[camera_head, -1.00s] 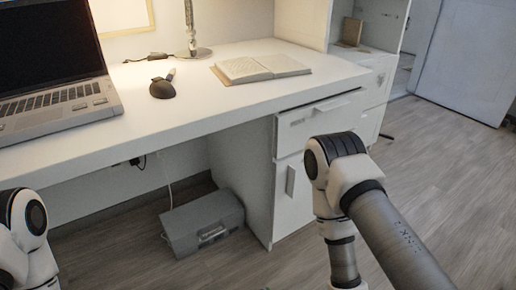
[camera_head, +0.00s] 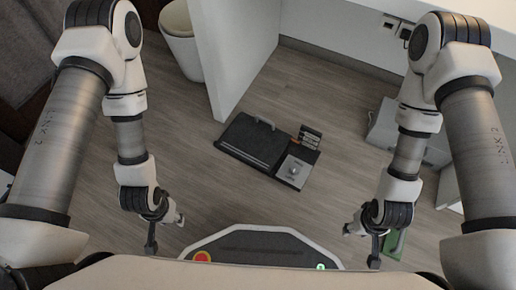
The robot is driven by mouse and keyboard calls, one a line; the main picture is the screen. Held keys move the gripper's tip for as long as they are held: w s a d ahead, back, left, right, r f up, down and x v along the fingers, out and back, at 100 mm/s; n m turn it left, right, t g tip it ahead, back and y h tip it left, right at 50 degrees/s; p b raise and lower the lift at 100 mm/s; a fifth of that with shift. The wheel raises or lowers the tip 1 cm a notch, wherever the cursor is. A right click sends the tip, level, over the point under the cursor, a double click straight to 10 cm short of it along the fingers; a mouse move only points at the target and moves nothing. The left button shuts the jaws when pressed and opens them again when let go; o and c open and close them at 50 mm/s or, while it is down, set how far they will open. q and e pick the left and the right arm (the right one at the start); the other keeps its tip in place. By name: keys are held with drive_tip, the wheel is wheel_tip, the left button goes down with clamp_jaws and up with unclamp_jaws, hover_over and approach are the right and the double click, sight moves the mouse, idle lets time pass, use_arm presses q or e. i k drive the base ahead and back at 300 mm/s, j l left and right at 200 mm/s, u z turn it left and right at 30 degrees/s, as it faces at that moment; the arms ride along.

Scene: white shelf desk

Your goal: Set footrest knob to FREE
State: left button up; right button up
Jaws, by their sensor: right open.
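The footrest (camera_head: 252,139) lies flat on the floor in the middle of the head view, a black ribbed slab. At its right end is a grey metal panel with a small round knob (camera_head: 293,171). Beside the panel is a dark label plate (camera_head: 309,137), its text too small to read. My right gripper (camera_head: 362,241) hangs open and empty, to the right of and nearer than the footrest. My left gripper (camera_head: 165,231) hangs to the left, its fingers apart and empty. Neither touches the footrest. The knob's setting is too small to read.
A white desk side panel (camera_head: 228,50) stands behind the footrest. A white bin (camera_head: 180,42) is at upper left. A grey box (camera_head: 387,127) lies on the floor at right. A green object (camera_head: 396,243) shows beside my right gripper. Floor around the footrest is clear.

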sight(295, 170)
drive_tip(key=i+j+z, duration=0.1)
drive_tip(key=z, duration=0.35)
drive_tip(key=j+z, duration=0.6)
drive_tip(key=z, duration=0.8)
drive_tip(key=i+l, duration=0.15)
